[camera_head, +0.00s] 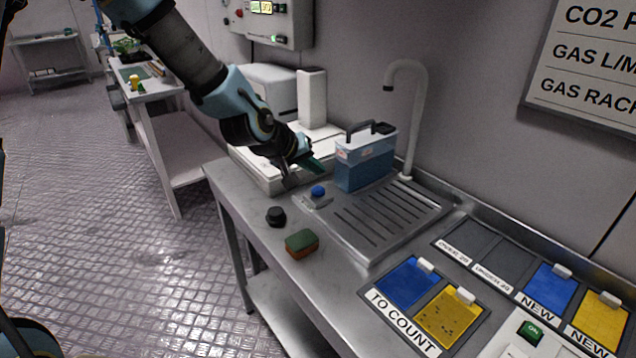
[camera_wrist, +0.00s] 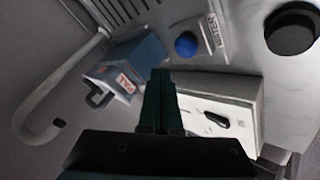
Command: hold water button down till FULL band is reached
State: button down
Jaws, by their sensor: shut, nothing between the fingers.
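The blue water button (camera_head: 318,191) sits on a small grey block at the left edge of the drain board. It also shows in the wrist view (camera_wrist: 186,45), beside a plate lettered WATER. A blue container (camera_head: 365,163) with a dark handle stands upright on the drain board; the wrist view (camera_wrist: 138,58) shows a red-lettered label on it. Its lower part is darker blue and its upper part paler; I cannot tell the exact level against the band. My gripper (camera_head: 315,165) is shut and empty, above and behind the button, apart from it.
A white curved tap (camera_head: 410,115) rises behind the drain board (camera_head: 345,225). A white device (camera_head: 270,172) stands below my arm. A black round cap (camera_head: 276,216) and a green-orange sponge (camera_head: 302,243) lie in front. Blue and yellow cards lie at right.

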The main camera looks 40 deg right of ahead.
aim_at(314, 192)
jog(key=shift+r+p, duration=1)
jog(key=shift+r, duration=0.6)
jog(key=shift+f, duration=0.1)
jog(key=shift+w+a, duration=0.1)
jog(key=shift+a, duration=0.05)
jog(key=w+a+n+t+y, duration=0.1)
jog(key=w+a+y, duration=0.3)
jog(key=a, duration=0.9)
jog(key=w+a+n+t+y, duration=0.15)
jog(key=w+a, duration=0.45)
jog(key=a, duration=0.8)
jog(key=s+a+r+n+g+y, duration=0.1)
jog(key=s+a+n, duration=0.1)
jog(key=a, duration=0.8)
jog(key=s+a+r+n+g+y, duration=0.1)
jog(key=s+a, duration=0.3)
jog(key=a, duration=0.6)
jog(key=shift+a+r+n+y, duration=0.35)
jog(key=shift+r+y, duration=0.25)
jog(key=shift+y, duration=0.15)
